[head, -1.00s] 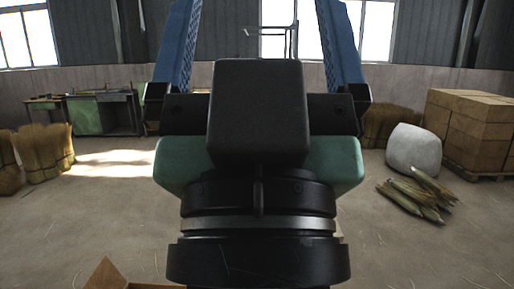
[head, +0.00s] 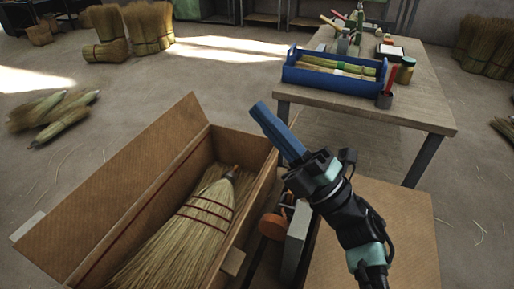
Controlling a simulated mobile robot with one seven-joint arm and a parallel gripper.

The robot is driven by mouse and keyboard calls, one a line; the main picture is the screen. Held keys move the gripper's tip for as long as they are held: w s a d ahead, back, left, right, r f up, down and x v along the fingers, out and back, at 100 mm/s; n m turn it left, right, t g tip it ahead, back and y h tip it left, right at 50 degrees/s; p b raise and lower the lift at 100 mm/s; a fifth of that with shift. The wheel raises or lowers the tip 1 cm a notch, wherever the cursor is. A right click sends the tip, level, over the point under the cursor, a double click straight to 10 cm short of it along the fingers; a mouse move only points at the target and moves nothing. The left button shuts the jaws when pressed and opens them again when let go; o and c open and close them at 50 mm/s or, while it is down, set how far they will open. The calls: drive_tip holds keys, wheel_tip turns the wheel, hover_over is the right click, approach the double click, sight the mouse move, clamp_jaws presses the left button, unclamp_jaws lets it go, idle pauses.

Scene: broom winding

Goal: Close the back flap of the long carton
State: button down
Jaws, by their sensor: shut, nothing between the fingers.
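The long carton (head: 248,203) lies open in the lower left of the head view, with a straw broom (head: 190,225) inside it. A long cardboard flap (head: 110,190) stands up along the carton's left edge, leaning outward and open. The carton's near end is cut off by the frame. My gripper (head: 262,112) is right of the carton's far end, its blue fingers together and empty, pointing up and left. It appears apart from the carton and the flap.
A wooden table (head: 420,108) behind my gripper holds a blue tray (head: 330,78) and small jars. A grey-and-orange device (head: 296,235) stands right of the carton, beside a brown board (head: 385,250). Corn-like bundles (head: 55,112) lie on the floor at left, with open floor around them.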

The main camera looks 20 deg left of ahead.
drive_tip(key=s+d+f+n+g+h+b, duration=0.15)
drive_tip(key=s+d+f, duration=0.25)
drive_tip(key=f, duration=0.6)
drive_tip(key=s+d+f+g+b, duration=0.2)
drive_tip(key=s+d+f+b, duration=0.15)
drive_tip(key=f, duration=0.65)
drive_tip(key=s+d+f+n+g+h+b, duration=0.15)
drive_tip(key=s+d+f, duration=0.25)
drive_tip(key=f, duration=0.6)
drive_tip(key=a+r+m+p, duration=0.1)
drive_tip(key=a+r, duration=0.3)
drive_tip(key=a, duration=0.4)
drive_tip(key=shift+w+a+p, duration=0.2)
drive_tip(key=shift+a+p, duration=0.2)
drive_tip(key=shift+p, duration=0.05)
